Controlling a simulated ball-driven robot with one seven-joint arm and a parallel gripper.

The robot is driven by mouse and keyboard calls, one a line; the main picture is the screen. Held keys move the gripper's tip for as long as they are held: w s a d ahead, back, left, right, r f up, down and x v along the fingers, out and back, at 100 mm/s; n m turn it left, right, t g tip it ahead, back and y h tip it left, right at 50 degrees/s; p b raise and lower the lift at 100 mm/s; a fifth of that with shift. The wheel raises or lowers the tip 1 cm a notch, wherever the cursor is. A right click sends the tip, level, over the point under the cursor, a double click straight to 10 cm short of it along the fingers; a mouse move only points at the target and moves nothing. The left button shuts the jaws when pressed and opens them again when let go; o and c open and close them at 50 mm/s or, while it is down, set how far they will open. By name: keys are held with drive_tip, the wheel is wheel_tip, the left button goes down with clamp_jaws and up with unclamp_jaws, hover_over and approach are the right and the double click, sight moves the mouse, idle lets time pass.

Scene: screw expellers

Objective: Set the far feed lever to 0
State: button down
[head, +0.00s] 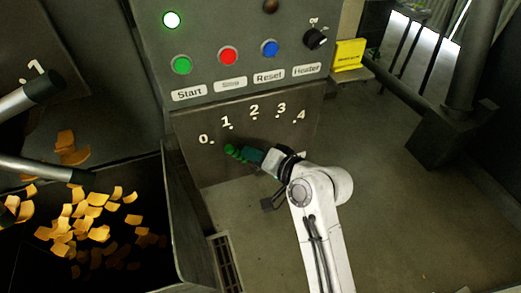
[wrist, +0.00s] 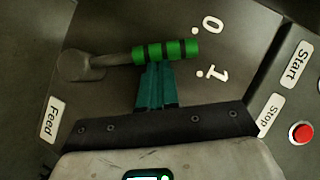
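The feed lever with a green, black-ringed grip shows in the wrist view (wrist: 165,52). Its grey shaft runs from a round hub at left, and its tip lies between the dots for 0 and 1. In the head view its green grip (head: 234,152) shows below those marks, with the rest hidden behind my gripper. My gripper (wrist: 157,64) has its teal fingers together, tips against the grip's lower edge in the wrist view, on the 1 side. They look beside the grip, not around it. In the head view my gripper (head: 246,155) reaches in from the lower right.
A panel with Start (head: 181,65), Stop (head: 228,56) and Reset (head: 269,48) buttons stands above the scale. Two other levers (head: 40,88) are at left, near a dark bin (head: 183,215) with yellow pieces. Open floor (head: 400,220) lies at right.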

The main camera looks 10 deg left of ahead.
drive_tip(key=shift+s+a+f+p, duration=0.35)
drive_tip(key=shift+s+a, duration=0.25)
drive_tip(key=shift+a, duration=0.25)
drive_tip(key=shift+f, duration=0.1)
